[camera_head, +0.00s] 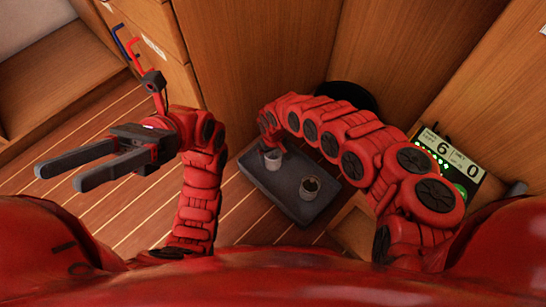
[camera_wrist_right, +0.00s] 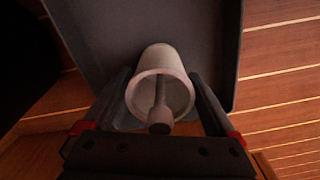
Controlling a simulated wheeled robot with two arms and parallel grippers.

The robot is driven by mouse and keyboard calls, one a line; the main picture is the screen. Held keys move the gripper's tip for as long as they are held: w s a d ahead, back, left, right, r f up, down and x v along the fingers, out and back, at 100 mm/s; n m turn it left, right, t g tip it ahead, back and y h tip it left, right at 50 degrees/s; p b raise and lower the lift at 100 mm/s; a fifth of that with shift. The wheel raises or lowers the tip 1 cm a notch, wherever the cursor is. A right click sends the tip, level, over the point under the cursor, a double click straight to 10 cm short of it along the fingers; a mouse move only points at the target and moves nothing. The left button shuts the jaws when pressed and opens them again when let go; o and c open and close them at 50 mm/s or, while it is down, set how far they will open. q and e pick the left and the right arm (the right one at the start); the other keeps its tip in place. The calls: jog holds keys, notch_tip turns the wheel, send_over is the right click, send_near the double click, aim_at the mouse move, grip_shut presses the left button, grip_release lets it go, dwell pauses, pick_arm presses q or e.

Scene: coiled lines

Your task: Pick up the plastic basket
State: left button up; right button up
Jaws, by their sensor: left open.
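No clearly basket-shaped thing shows. Finger contact is unclear. The tray (camera_wrist_right: 95,35) shows behind it. My left gripper (camera_head: 60,177) is open and empty, left of the tray.
Wooden cabinet panels (camera_head: 265,60) stand close behind the tray. A scoreboard (camera_head: 448,160) is at right. A black round object (camera_head: 350,94) sits behind my right arm. Red and blue hooked handles (camera_head: 130,45) are at upper left. The plank floor (camera_head: 120,220) at left is clear.

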jog(key=c, duration=1.2)
